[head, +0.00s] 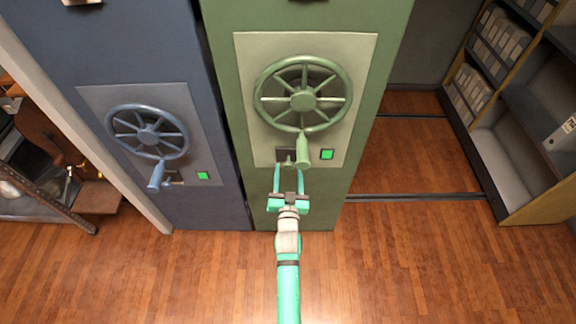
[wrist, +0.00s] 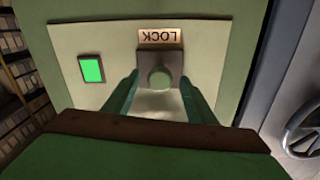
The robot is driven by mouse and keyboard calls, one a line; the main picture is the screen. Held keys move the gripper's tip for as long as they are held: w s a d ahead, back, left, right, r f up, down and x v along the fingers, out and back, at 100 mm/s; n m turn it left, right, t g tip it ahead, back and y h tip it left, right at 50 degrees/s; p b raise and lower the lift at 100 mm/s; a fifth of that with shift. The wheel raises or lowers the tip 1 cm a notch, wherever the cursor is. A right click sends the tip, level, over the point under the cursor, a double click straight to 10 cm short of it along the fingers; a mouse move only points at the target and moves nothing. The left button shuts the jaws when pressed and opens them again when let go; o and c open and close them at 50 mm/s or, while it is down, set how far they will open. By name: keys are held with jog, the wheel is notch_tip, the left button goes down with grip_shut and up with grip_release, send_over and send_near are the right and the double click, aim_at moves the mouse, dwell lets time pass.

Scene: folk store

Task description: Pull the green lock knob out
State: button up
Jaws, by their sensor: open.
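The green lock knob (wrist: 160,78) sits on a dark square plate below a LOCK label in the wrist view, where the picture is upside down. In the head view the knob (head: 288,161) shows just under the green wheel, left of its crank handle. My gripper (head: 289,170) is open in front of the green cabinet. In the wrist view its two fingers (wrist: 159,92) stand on either side of the knob, with gaps visible. I cannot tell whether the fingertips reach past the knob's front face.
The green wheel (head: 302,98) and its handle (head: 304,150) are just above and right of my gripper. A green lit square (head: 327,154) is to the right. A blue cabinet (head: 205,120) with its own wheel stands at left. Open floor (head: 400,260) lies right.

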jog(key=shift+w, duration=1.45)
grip_shut()
jog(key=shift+s, duration=1.7)
jog(key=shift+f, duration=0.1)
grip_release()
jog(key=shift+s+d, duration=0.1)
jog(key=shift+s, duration=0.1)
